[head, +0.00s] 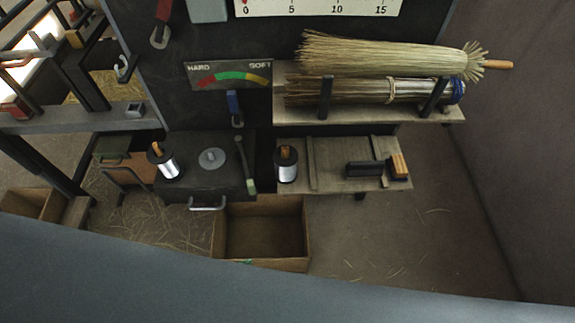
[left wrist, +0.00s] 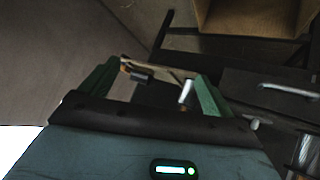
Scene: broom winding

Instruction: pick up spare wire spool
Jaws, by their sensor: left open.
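Two silver wire spools with wooden tops show in the head view. One spool (head: 286,171) stands upright on the left end of the low wooden shelf (head: 342,182). The other spool (head: 167,167) stands on the dark bench at left. I cannot tell by looks which is the spare. My right gripper is in neither view.
A dark brush (head: 363,169) and a wooden block (head: 398,165) share the low shelf. Broom heads (head: 385,55) lie on the shelf above it. A lever (head: 245,165) stands left of the shelf spool. An open wooden crate (head: 262,263) sits below.

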